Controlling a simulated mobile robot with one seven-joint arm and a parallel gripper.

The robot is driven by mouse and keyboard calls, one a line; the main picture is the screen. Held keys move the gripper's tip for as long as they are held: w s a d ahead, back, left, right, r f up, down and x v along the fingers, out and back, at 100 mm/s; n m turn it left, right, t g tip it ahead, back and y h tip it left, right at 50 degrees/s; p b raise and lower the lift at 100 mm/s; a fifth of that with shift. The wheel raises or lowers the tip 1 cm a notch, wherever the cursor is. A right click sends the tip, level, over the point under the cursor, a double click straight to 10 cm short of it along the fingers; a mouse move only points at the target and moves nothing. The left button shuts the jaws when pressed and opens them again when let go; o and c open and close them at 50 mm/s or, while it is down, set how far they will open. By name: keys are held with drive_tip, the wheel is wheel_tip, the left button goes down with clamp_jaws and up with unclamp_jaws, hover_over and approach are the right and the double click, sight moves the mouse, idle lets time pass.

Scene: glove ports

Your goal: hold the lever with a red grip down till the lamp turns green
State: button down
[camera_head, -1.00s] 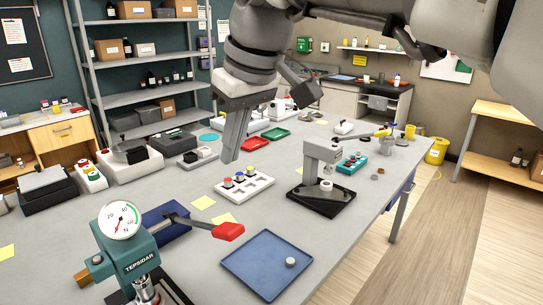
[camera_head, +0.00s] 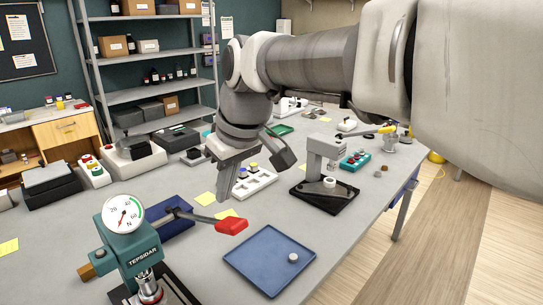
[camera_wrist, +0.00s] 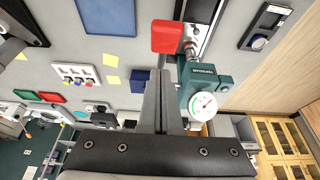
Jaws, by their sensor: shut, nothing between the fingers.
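The lever's red grip (camera_head: 232,226) sticks out to the right of a teal press (camera_head: 140,258) with a round white dial (camera_head: 123,214). Its dark arm looks roughly level, sloping slightly down to the grip. In the wrist view the red grip (camera_wrist: 167,36) is just beyond my fingertips, with the teal press (camera_wrist: 206,84) to the right. My gripper (camera_head: 222,199) is shut and empty, pointing down above the grip. A gap shows between fingertips and grip in both views. The dial has a green arc and a red needle. I cannot make out a lit lamp.
A blue tray (camera_head: 270,262) with a small white disc lies right of the lever. A dark blue box (camera_head: 168,222) sits behind the lever. A white button tray (camera_head: 252,181) and a grey press on a black base (camera_head: 325,195) stand farther back.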

sight(230, 220)
drive_tip(key=shift+s+d+f, duration=0.25)
drive_tip(key=shift+d+f, duration=0.1)
drive_tip(key=shift+f, duration=0.4)
drive_tip(key=shift+s+d+f, duration=0.25)
drive_tip(key=shift+d+f, duration=0.05)
drive_tip(key=shift+f, duration=0.4)
drive_tip(key=shift+f, duration=0.1)
